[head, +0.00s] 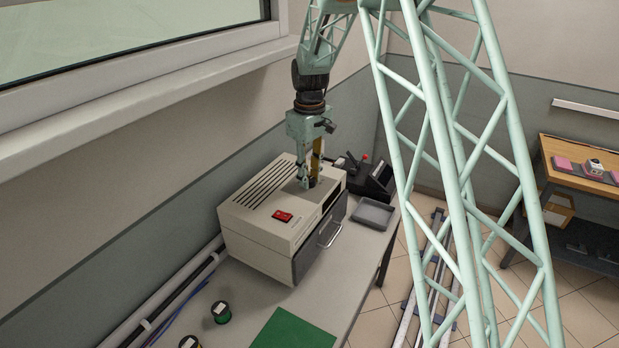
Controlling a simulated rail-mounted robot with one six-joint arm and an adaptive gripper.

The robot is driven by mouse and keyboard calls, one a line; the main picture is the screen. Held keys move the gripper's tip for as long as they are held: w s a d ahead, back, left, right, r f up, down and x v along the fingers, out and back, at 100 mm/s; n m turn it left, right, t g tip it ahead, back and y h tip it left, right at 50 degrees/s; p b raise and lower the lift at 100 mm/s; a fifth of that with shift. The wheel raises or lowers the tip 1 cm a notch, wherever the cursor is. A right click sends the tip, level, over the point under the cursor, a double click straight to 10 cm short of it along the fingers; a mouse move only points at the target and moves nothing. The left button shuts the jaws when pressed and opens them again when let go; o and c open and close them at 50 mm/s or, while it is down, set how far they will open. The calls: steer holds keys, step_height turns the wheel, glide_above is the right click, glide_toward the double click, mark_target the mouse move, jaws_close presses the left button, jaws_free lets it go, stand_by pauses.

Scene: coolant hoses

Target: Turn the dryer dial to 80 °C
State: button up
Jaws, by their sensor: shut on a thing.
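The dryer (262,238) is a cream box with vent slots on top, a dark front and a metal handle, standing on the grey table against the wall. A red switch (283,216) sits on its top. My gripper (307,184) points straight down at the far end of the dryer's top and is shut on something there. The dial is hidden by the fingers, so its pointer and scale cannot be read.
A grey tray (373,213) and a black device (376,176) stand beyond the dryer. A green mat (292,332) and dark spools (221,312) lie in front of it on the table. A wooden bench (585,165) stands at the far right.

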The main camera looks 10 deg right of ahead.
mark_target(310, 179)
steer(key=m, duration=0.6)
stand_by(0.3)
steer(key=shift+m, duration=0.3)
steer(key=o, duration=0.9)
steer(key=shift+r, duration=0.15)
steer(key=shift+r, duration=5.85)
